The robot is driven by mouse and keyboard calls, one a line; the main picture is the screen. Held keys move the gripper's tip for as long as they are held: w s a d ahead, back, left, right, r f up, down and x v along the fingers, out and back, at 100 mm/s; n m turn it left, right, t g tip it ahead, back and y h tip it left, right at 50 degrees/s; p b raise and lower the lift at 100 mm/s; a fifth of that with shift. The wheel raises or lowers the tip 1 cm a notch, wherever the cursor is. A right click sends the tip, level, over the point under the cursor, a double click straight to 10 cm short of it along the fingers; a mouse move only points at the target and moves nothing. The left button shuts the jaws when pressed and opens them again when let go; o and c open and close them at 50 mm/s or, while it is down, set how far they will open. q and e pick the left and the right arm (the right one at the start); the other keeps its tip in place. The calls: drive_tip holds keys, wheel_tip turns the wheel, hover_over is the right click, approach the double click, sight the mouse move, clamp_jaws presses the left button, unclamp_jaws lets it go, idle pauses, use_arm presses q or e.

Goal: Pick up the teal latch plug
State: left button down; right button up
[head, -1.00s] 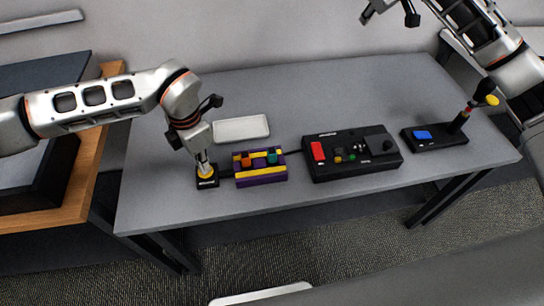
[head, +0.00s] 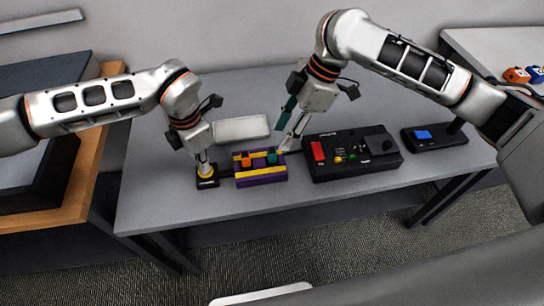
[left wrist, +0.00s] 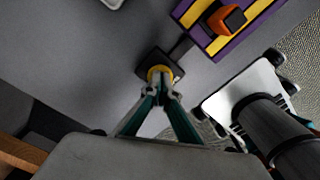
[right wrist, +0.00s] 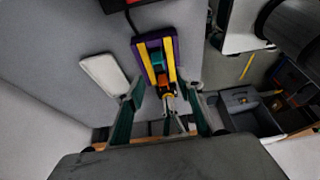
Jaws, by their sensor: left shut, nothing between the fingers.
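The teal latch plug (head: 272,158) sits in the purple and yellow holder (head: 262,181), to the right of an orange plug (head: 246,161). It also shows in the right wrist view (right wrist: 155,59), ahead of the fingers. My right gripper (head: 282,134) is wide open and empty, just above and to the right of the holder, with one fingertip close to the teal plug. Whether that fingertip touches it I cannot tell. My left gripper (head: 206,165) is shut and empty, its tips at the yellow knob (left wrist: 159,73) of a small black base; the teal plug is outside the left wrist view.
A white tray (head: 240,128) lies behind the holder. A black control box (head: 350,165) with a red switch stands right of it, and a black box with a blue button (head: 422,135) further right. The grey table (head: 160,205) is clear at its front left.

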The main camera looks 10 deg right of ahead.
sight(272, 151)
drive_tip(key=x, duration=0.8)
drive_tip(key=shift+w+f, duration=0.1)
drive_tip(key=shift+w, duration=0.05)
drive_tip(key=shift+c, duration=0.3)
clamp_jaws()
